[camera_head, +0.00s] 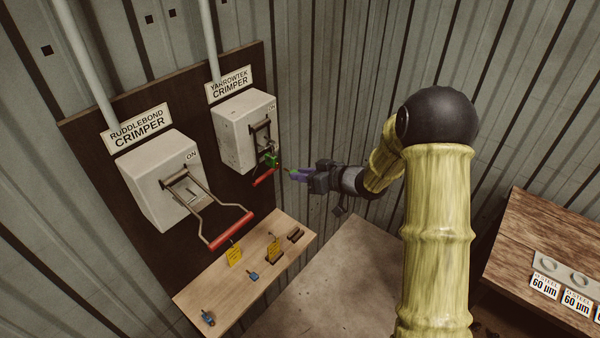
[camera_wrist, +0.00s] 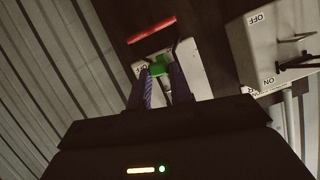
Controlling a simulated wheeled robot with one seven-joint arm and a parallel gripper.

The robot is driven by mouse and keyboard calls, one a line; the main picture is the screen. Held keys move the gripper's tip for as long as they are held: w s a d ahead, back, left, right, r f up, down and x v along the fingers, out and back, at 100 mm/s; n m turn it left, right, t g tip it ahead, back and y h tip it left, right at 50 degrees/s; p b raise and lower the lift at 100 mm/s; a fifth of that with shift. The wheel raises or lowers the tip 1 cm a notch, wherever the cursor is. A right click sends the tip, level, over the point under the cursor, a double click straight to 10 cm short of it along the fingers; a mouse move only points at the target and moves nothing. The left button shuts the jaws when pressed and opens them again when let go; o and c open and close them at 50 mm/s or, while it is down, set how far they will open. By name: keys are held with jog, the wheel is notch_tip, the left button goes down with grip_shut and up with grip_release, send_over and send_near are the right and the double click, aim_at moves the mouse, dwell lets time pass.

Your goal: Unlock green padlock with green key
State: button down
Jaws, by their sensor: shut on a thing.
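The green padlock (camera_head: 270,159) hangs on the lever of the Yarrowtek crimper (camera_head: 244,130), just above its red handle grip (camera_head: 263,177). My gripper (camera_head: 290,173) comes from the right, with its purple fingertips close beside the padlock. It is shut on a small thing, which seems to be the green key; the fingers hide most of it. In the wrist view the padlock (camera_wrist: 158,68) is green at the tips of my gripper's fingers (camera_wrist: 163,82), in front of the white crimper box. I cannot tell whether the key touches the padlock.
The Ruddlebond crimper (camera_head: 160,180) is at left, its red-gripped lever (camera_head: 231,231) sticking out. Below, a wooden shelf (camera_head: 225,288) holds small blue pieces (camera_head: 208,317), yellow tags (camera_head: 234,255) and dark pieces. A wooden table (camera_head: 540,240) stands at right.

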jog(key=shift+s+d, duration=0.85)
jog(key=shift+d, duration=0.3)
jog(key=d+f+m+t+h+b, duration=0.25)
jog(key=f+b, duration=0.25)
jog(key=f, duration=0.5)
jog(key=d+f+m+t+h+b, duration=0.25)
jog(key=f+b, duration=0.25)
jog(key=f, duration=0.5)
jog(key=s+d+f+m+h+b, duration=0.2)
jog(key=d+f+m+h+b, duration=0.1)
jog(key=f, duration=0.5)
jog(key=s+d+f+m+t+h+b, duration=0.1)
jog(key=s+d+f+m+h+b, duration=0.2)
jog(key=f, duration=0.4)
jog(key=d+b, duration=0.1)
jog(key=d, duration=0.1)
jog(key=shift+s+d+f, duration=0.35)
jog(key=shift+d, duration=0.05)
